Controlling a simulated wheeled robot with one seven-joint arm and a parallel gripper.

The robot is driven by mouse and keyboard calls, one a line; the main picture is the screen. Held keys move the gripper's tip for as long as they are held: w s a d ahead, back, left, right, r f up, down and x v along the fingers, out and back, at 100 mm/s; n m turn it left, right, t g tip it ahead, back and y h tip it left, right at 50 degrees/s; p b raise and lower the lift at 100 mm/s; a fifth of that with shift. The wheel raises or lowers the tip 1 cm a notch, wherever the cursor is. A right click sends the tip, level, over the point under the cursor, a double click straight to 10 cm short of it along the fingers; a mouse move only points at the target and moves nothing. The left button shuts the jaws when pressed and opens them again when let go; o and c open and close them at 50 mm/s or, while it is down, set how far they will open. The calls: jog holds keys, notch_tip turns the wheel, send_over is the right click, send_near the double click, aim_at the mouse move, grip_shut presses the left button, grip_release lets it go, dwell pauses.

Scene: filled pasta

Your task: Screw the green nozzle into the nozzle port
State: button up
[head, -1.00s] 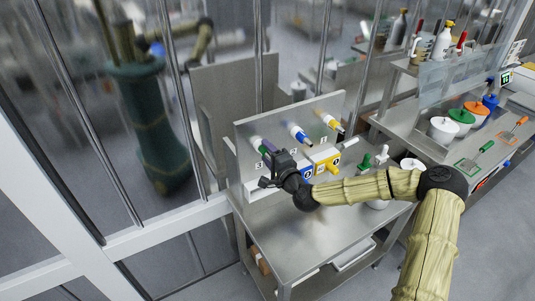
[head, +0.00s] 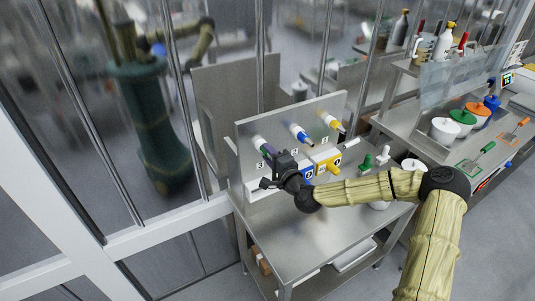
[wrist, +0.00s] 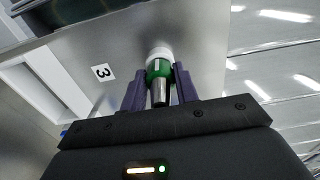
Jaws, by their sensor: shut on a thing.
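The green nozzle (wrist: 158,72) with its metal tip shows between my gripper's purple fingers in the wrist view. My gripper (wrist: 157,88) is shut on it. The nozzle's far end meets the white nozzle port (wrist: 160,50) on the metal panel, in line with it; whether the thread is engaged cannot be told.
The upright panel (head: 245,165) also carries a blue-ended port (head: 299,133) and a yellow-ended port (head: 331,121). Green and white pieces (head: 366,162) stand to the right. The front tabletop (head: 300,245) is clear.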

jog(key=shift+s+d, duration=0.35)
dwell(1.0)
jog(key=shift+v, duration=2.55)
jog(key=s+d+f+m+t+h, duration=0.1)
jog(key=s+d+f+m+h, duration=0.2)
jog(key=d+f+h, duration=0.2)
jog(key=s+d+f+m+t+h, duration=0.2)
jog(key=d+f+h, duration=0.3)
jog(key=d+f, duration=0.6)
notch_tip(320, 180, down, 4)
jog(key=shift+s+d+f+m, duration=0.2)
jog(key=shift+s+m, duration=0.55)
jog(key=shift+m, duration=0.15)
jog(key=shift+w+d, duration=0.1)
